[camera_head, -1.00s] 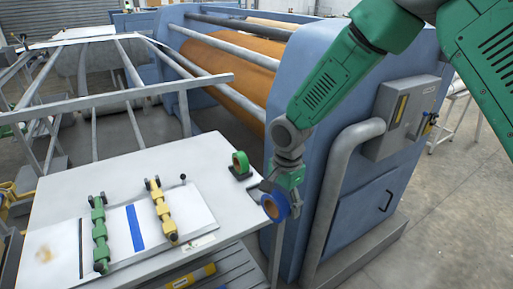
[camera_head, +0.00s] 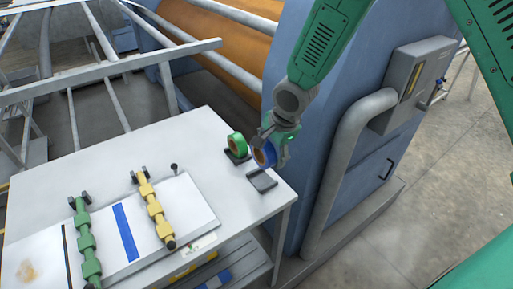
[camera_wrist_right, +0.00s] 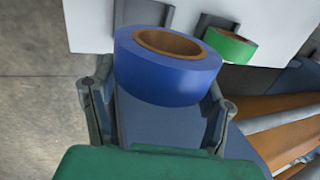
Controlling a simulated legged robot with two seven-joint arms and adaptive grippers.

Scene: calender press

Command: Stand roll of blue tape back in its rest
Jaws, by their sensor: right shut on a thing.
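The roll of blue tape (camera_head: 265,154) is held in my right gripper (camera_head: 273,150), above the right edge of the white table. In the right wrist view the blue roll (camera_wrist_right: 167,76) sits between the two fingers (camera_wrist_right: 160,112), its brown core facing up in the picture. An empty dark rest (camera_head: 262,181) lies on the table just below the roll in the head view. The roll appears apart from it. A roll of green tape (camera_head: 237,145) stands upright in a similar dark rest beside it; it also shows in the right wrist view (camera_wrist_right: 229,44). My left gripper is out of view.
On the white table (camera_head: 207,185) lie a green-jointed bar (camera_head: 85,240), a yellow-jointed bar (camera_head: 154,210) and a blue strip (camera_head: 126,232) on a white board. The blue press frame (camera_head: 325,150) stands close to the right of the table.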

